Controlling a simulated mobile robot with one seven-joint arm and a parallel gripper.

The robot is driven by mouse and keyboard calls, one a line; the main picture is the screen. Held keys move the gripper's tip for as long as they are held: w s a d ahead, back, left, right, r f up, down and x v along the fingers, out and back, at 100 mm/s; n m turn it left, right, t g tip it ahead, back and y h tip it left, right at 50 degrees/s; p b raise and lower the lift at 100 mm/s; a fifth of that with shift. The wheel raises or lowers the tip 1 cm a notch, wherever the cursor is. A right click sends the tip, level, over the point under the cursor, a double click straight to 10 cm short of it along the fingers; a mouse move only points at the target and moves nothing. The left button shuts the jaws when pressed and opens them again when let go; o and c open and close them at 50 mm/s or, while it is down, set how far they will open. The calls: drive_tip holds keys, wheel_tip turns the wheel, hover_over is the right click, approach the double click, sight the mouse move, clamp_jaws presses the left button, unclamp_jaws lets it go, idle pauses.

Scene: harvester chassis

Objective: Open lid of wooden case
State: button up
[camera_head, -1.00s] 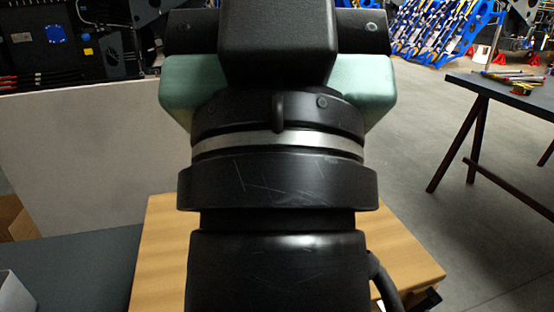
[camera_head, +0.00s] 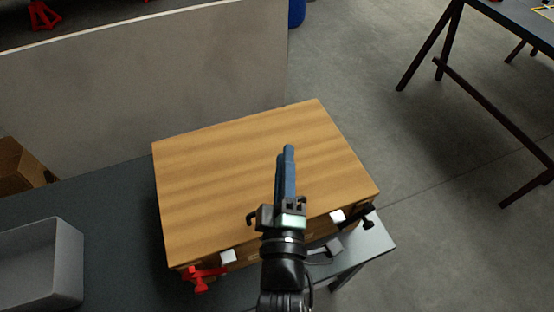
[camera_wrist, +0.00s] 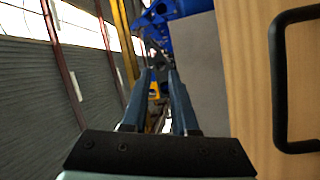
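The wooden case (camera_head: 220,165) lies on the dark table with its flat striped lid shut. White latches show on its front edge, on the left (camera_head: 228,256) and the right (camera_head: 338,215). My gripper (camera_head: 287,152) is in front of and over the case, with its blue-grey fingers pointing up and away. In the wrist view the fingers stand apart with a gap between them and nothing held. There, a wooden face (camera_wrist: 250,60) of the case is on the right with a black handle (camera_wrist: 280,85), beside the fingers. My arm hides the middle of the case front in the head view.
A red clamp (camera_head: 203,278) and a black clamp (camera_head: 368,220) sit at the case's front corners. A grey bin (camera_head: 45,262) is at the left on the table (camera_head: 110,215). A pale panel (camera_head: 130,85) stands behind. Open floor lies to the right, before another table.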

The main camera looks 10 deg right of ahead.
drive_tip(key=s+a+f+n+g+p, duration=0.3)
drive_tip(key=s+f+n+p, duration=0.25)
drive_tip(key=s+f, duration=0.5)
drive_tip(key=shift+m, duration=0.35)
drive_tip(key=x, duration=0.7)
drive_tip(key=r+p+x, duration=0.1)
drive_tip(key=x, duration=0.3)
drive_tip(key=shift+w+d, duration=0.1)
drive_tip(key=shift+w, duration=0.2)
drive_tip(key=shift+c, duration=0.2)
clamp_jaws()
